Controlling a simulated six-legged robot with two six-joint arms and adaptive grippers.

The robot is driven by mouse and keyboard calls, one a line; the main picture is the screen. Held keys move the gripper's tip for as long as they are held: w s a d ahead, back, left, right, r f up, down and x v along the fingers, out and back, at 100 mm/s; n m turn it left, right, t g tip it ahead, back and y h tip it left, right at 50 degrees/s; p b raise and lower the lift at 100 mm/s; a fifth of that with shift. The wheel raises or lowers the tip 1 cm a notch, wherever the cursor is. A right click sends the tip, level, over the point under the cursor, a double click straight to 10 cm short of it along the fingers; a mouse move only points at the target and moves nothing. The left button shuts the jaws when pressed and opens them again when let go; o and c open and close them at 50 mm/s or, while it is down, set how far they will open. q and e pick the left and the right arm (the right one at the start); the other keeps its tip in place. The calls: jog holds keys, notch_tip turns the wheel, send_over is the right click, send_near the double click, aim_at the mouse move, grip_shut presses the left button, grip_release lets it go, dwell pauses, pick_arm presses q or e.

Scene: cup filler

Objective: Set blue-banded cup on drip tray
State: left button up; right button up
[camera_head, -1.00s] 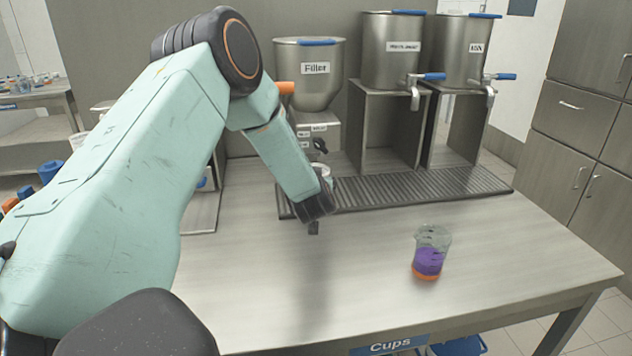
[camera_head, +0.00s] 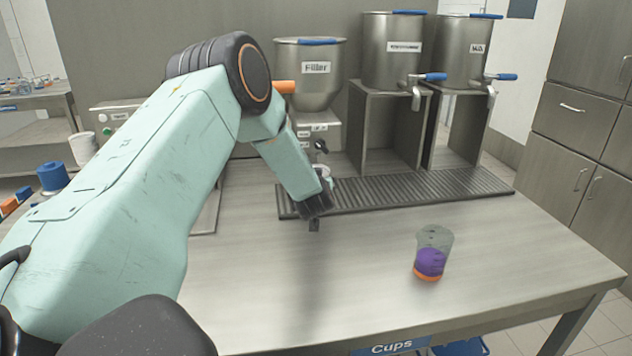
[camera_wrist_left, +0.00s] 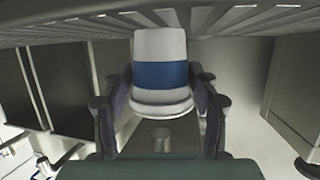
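The blue-banded cup (camera_wrist_left: 160,75) is white with a wide blue band. In the left wrist view it sits between the two fingers of my left gripper (camera_wrist_left: 160,100), which press against its sides. In the head view my left gripper (camera_head: 318,198) is at the front left of the drip tray (camera_head: 420,191), and mostly hides the cup. The slatted tray also crosses the top of the left wrist view (camera_wrist_left: 235,20), at the cup's narrow end. I cannot tell whether cup and tray touch. My right gripper is not in view.
The Filler hopper (camera_head: 312,80) is behind my left gripper. Two steel tanks (camera_head: 392,55) with taps stand behind the tray. The table's front middle is clear.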

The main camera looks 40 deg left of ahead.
pick_arm(q)
jog(key=o, duration=0.3)
jog(key=shift+r, duration=0.15)
jog(key=shift+s+d+r, duration=0.1)
jog(key=shift+r, duration=0.05)
jog(key=p+v, duration=0.2)
jog(key=v, duration=0.9)
jog(key=shift+s+d, duration=0.2)
jog(key=shift+s, duration=0.1)
jog(key=shift+r, duration=0.1)
